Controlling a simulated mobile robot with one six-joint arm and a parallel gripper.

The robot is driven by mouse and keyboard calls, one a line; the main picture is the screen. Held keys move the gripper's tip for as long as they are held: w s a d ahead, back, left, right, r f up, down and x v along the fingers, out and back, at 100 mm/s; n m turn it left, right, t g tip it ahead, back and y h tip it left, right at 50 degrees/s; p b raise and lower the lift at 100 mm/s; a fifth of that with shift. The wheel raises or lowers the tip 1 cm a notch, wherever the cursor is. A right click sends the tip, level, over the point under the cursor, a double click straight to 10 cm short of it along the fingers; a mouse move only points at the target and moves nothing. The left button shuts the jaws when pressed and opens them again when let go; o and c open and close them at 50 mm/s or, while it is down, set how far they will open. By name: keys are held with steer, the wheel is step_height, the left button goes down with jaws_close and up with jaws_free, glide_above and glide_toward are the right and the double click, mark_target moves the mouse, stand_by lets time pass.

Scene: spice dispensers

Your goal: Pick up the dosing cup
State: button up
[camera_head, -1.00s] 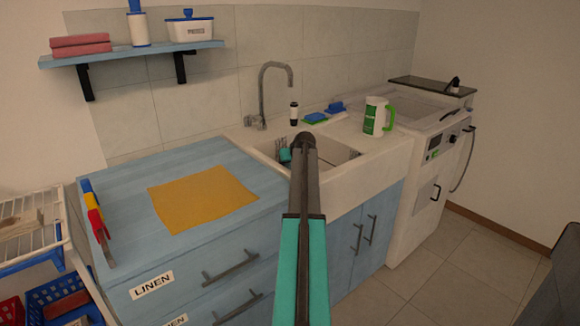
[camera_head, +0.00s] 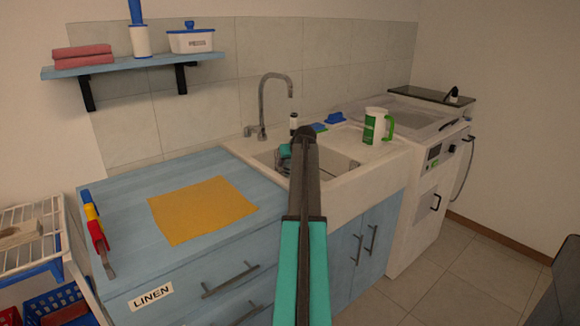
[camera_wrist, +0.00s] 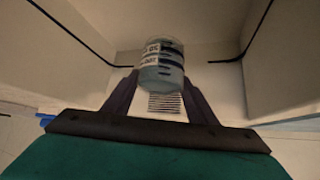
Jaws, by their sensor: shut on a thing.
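The dosing cup (camera_wrist: 162,62) is a small clear cup with dark printed marks and a bluish tint. In the wrist view it sits between the two fingers of my gripper (camera_wrist: 160,92), which is shut on it. In the head view my arm reaches forward to the sink, and my gripper (camera_head: 297,145) is over the basin. Only a teal bit of something shows beside it there, and the arm hides most of that area.
The sink (camera_head: 345,172) has a tall faucet (camera_head: 263,105) behind it. A white and green jug (camera_head: 376,126) and blue-green sponges (camera_head: 320,127) stand on its back and right ledge. A yellow cloth (camera_head: 202,210) lies on the blue counter (camera_head: 120,205) at left.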

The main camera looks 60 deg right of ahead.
steer(key=shift+r, duration=1.45)
steer(key=shift+r, duration=0.15)
steer(key=shift+s, duration=0.1)
